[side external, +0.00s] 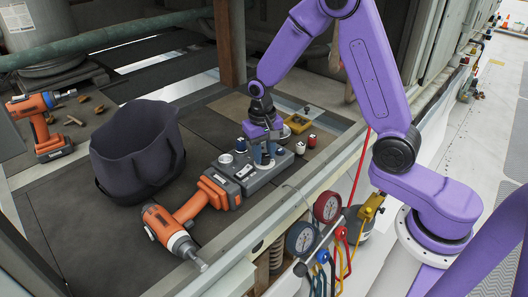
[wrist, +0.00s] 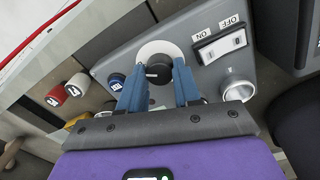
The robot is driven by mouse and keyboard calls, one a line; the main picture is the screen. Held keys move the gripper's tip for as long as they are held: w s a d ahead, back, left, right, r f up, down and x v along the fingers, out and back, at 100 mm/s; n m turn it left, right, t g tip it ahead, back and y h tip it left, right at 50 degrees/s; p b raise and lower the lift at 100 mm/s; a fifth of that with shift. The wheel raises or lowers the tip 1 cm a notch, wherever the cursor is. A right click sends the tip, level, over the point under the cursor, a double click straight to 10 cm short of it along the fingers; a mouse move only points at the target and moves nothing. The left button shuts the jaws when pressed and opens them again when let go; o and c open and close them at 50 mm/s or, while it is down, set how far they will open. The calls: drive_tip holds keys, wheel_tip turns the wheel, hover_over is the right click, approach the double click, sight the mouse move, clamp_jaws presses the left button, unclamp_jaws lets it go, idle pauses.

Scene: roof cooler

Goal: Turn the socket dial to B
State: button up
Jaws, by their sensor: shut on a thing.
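A grey socket panel (side external: 262,178) lies on the dark deck, with its dial in the middle of its face. In the wrist view the dial is a black knob (wrist: 158,72) on a pale round plate (wrist: 150,50). My gripper (wrist: 160,80) is shut on the knob, with one blue finger on each side of it. In the side view my gripper (side external: 264,158) points down onto the panel and hides the dial. I cannot read the dial's letters or its pointer position. A rocker switch (wrist: 221,43) marked ON and OFF and a silver round socket (wrist: 238,84) sit beside the dial.
A dark fabric bucket (side external: 135,160), an orange driver (side external: 185,220) and another orange drill (side external: 38,125) lie to the left. Red and white capped items (wrist: 78,84) are near the panel. Gauges with hoses (side external: 327,207) hang at the front rail.

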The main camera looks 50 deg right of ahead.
drive_tip(key=o, duration=1.1)
drive_tip(key=shift+c, duration=0.2)
wheel_tip(320, 180, up, 18)
drive_tip(key=shift+w+a+f, duration=0.15)
drive_tip(key=shift+a+f, duration=0.1)
drive_tip(key=shift+a, duration=0.1)
drive_tip(key=s+f+n, duration=0.3)
drive_tip(key=s+n, duration=0.5)
drive_tip(key=s, duration=0.6)
drive_tip(key=s+a+f+n, duration=0.1)
drive_tip(key=s+f+n, duration=0.2)
drive_tip(key=s+n, duration=0.5)
drive_tip(key=s, duration=0.6)
drive_tip(key=shift+s+f+y, duration=0.25)
drive_tip(key=shift+s+y, duration=0.1)
drive_tip(key=shift+y, duration=0.05)
